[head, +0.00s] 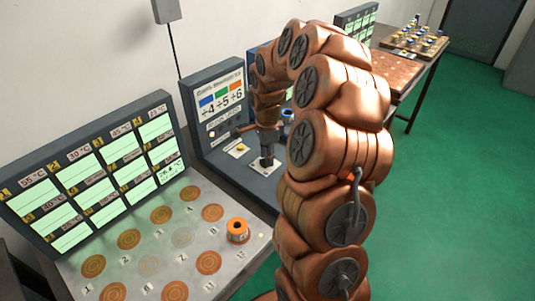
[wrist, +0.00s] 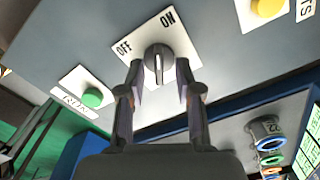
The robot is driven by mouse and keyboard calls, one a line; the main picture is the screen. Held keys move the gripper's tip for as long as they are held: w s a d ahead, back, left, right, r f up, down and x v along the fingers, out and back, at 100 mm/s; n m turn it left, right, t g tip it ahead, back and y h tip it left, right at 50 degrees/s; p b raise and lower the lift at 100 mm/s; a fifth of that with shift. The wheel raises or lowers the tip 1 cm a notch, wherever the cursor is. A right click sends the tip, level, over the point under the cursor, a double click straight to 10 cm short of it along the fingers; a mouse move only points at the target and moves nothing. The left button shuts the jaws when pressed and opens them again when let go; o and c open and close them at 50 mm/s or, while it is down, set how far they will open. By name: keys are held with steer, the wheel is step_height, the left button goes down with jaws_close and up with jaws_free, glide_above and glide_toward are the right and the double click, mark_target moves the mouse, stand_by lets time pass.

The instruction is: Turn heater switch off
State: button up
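A dark rotary switch knob (wrist: 158,62) sits on a white plate (wrist: 128,62) marked OFF at upper left and ON at upper right in the wrist view. A pale line shows on the knob's ridge; I cannot tell for sure which label it is set to. My gripper (wrist: 160,72) is open, with one finger on each side of the knob; gaps seem to show, and contact is unclear. In the head view my gripper (head: 267,146) points down over a white plate (head: 266,165) on the grey console, and hides most of the knob.
A green button (wrist: 92,98) labelled RUN and a yellow button (wrist: 268,8) flank the switch. The console's upright sign (head: 222,103) stands close behind my gripper. At left, a panel with round spots (head: 182,237) holds an orange-topped cylinder (head: 237,230). Green floor lies open at right.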

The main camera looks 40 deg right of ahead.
steer(key=shift+c, duration=0.2)
jaws_close()
